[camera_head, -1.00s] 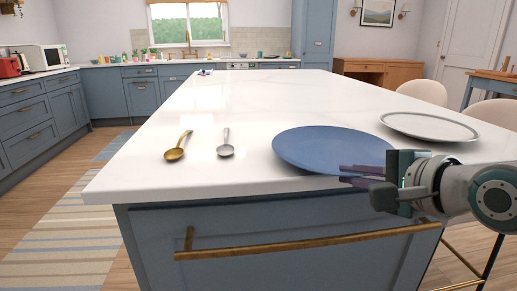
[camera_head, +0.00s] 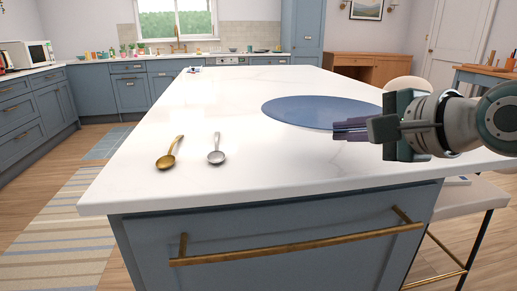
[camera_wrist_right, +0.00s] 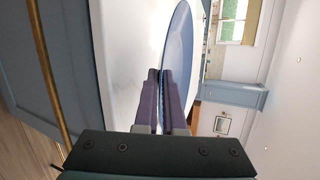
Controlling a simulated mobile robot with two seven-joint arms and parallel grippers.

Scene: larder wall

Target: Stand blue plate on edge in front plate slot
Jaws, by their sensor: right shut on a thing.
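The blue plate (camera_head: 312,108) is roughly flat, face up, and seems raised a little above the white island top. My right gripper (camera_head: 350,130) is shut on the near right part of its rim. In the right wrist view the blue plate (camera_wrist_right: 179,60) shows with its rim between the two dark fingers (camera_wrist_right: 165,100). The front plate slot is not in view. My left gripper is not in view.
A gold spoon (camera_head: 170,154) and a silver spoon (camera_head: 216,150) lie on the island top (camera_head: 255,170), left of the plate. The island's front has a drawer with a brass handle (camera_head: 290,248). A pale stool (camera_head: 468,195) stands at the right.

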